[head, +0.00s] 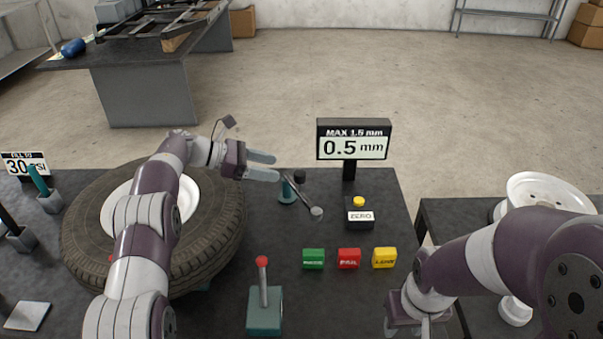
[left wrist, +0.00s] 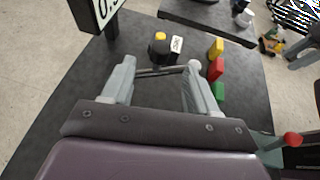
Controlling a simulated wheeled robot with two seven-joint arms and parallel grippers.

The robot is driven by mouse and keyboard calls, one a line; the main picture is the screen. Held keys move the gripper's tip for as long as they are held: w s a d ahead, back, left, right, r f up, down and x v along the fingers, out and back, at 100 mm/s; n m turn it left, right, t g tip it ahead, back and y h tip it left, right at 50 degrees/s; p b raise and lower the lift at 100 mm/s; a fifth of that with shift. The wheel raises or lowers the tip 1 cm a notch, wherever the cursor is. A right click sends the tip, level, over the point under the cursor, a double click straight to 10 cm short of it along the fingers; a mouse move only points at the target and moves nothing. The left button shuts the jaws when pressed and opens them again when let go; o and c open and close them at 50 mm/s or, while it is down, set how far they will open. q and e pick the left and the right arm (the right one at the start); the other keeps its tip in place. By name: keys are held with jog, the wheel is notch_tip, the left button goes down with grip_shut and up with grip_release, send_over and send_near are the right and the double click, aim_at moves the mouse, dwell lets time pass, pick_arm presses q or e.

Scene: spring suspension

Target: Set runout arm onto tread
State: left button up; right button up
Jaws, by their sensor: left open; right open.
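The runout arm (head: 304,199) is a thin grey rod with a round grey tip, on a small teal post with a black knob. It stands right of the wheel and points away from the tyre tread (head: 232,232), apart from it. My left gripper (head: 270,167) is open and empty, just left of and above the post. In the left wrist view the rod (left wrist: 160,71) shows between the open fingers (left wrist: 160,88), with its tip by the right finger. My right gripper (head: 412,326) is low at the front right, away from the arm, its fingers cut off by the frame edge.
The gauge display (head: 352,140) reads 0.5 mm behind the post. A ZERO box (head: 360,217) with a yellow button stands right of the arm. Green (head: 313,258), red (head: 348,258) and yellow (head: 384,257) blocks and a red-knobbed lever (head: 264,300) are nearer the front.

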aim_at(298, 173)
pick_arm(q)
jog(key=p+x, duration=0.2)
jog(key=x, duration=0.6)
jog(key=shift+s+d, duration=0.1)
jog(key=shift+d, duration=0.15)
jog(key=shift+d+f, duration=0.15)
jog(key=shift+d, duration=0.25)
jog(key=shift+a, duration=0.1)
